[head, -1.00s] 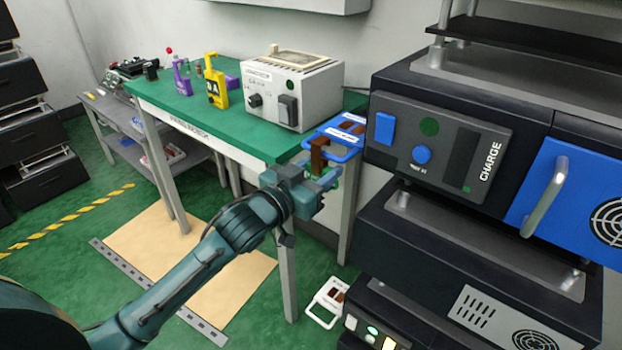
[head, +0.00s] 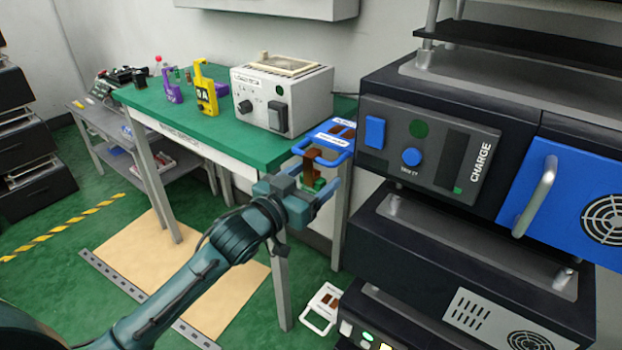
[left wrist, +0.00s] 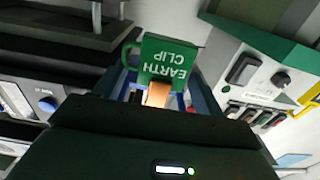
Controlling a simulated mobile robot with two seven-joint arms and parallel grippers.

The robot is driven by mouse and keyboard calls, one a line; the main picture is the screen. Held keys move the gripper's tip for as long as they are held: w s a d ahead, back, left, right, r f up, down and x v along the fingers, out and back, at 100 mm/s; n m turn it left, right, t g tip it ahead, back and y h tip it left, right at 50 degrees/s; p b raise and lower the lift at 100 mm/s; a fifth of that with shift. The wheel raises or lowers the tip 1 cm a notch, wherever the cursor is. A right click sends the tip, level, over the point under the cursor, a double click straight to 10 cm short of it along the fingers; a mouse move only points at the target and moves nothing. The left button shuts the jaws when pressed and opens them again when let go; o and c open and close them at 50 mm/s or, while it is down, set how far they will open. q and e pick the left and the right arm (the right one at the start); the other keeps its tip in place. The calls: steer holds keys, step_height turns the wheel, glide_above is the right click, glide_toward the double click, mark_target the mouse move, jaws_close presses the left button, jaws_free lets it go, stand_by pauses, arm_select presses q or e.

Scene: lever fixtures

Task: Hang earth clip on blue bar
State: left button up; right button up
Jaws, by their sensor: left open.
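The earth clip is a green plate lettered EARTH CLIP in the left wrist view (left wrist: 168,60), with a copper-brown piece (left wrist: 158,94) at its lower edge. In the head view its brown part (head: 311,162) rises to the blue bar (head: 338,158) at the right end of the green bench, with a bit of green below. The two overlap there; I cannot tell whether the clip rests on the bar. My left gripper (head: 319,192) is open, just below the bar, its fingers on either side of the clip's lower part. My right gripper is not in view.
A black cabinet with a CHARGE panel (head: 428,150) stands close to the right of the bar. A white box (head: 283,98) and a yellow device (head: 206,90) stand on the green bench (head: 215,132). A white-handled piece (head: 321,306) lies low by the cabinet.

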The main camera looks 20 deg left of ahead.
arm_select(q)
steer(key=shift+s, duration=0.1)
steer(key=v, duration=1.3)
steer(key=s+d+f+n+g+y, duration=0.2)
steer(key=s+d+f+g, duration=0.35)
steer(key=s+f, duration=0.85)
steer(key=r+p, duration=0.1)
steer(key=p, duration=0.4)
steer(key=r+p, duration=0.1)
steer(key=p, duration=0.3)
steer(key=w+d+r+m+g+p, duration=0.1)
steer(key=p, duration=0.4)
steer(key=shift+y+p, duration=0.3)
steer(key=shift+y, duration=0.1)
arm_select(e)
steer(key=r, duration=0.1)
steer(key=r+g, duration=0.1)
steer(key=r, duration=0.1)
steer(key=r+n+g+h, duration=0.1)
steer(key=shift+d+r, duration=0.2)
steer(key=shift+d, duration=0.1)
arm_select(q)
steer(key=shift+f, duration=0.15)
steer(key=shift+c, duration=0.2)
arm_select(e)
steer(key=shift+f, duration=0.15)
